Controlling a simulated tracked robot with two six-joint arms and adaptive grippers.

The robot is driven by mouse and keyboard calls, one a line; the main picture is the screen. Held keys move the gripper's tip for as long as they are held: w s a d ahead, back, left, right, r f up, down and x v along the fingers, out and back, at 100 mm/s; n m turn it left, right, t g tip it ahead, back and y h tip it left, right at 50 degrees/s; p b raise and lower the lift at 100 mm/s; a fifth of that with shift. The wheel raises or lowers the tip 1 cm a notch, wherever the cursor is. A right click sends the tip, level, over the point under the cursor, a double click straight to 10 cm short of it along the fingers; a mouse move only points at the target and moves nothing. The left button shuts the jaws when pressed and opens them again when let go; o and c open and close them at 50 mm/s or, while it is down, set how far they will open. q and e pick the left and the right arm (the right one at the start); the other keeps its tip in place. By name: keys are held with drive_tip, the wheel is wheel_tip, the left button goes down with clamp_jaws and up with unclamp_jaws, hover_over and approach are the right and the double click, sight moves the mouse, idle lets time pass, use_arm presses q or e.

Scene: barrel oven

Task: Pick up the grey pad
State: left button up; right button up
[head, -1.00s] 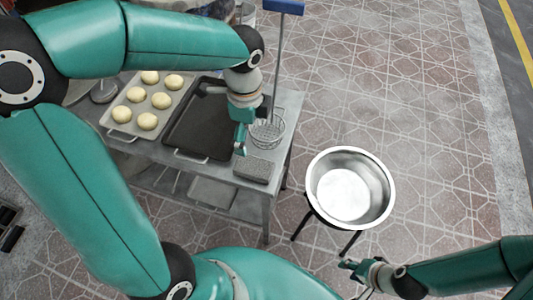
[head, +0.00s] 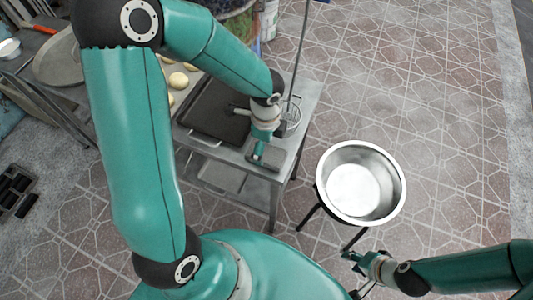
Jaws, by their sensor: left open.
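The grey pad (head: 268,164) lies on the front right corner of the metal table (head: 286,162), partly hidden behind my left gripper. My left gripper (head: 257,156) is open and points down at the pad's left part. Whether its fingertips touch the pad cannot be told from this view. My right gripper (head: 348,257) is low at the lower right, below the steel bowl and away from the pad. Its fingers are too small to tell if they are apart.
A dark baking tray (head: 214,118) lies left of the pad, and a wire basket (head: 291,117) stands behind it. A steel bowl (head: 386,207) sits on a dark stand to the right. Tiled floor is open farther right.

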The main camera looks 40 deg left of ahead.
sight(266, 153)
use_arm(q)
wheel_tip(266, 153, down, 4)
drive_tip(key=shift+r, duration=0.1)
drive_tip(key=c, duration=1.2)
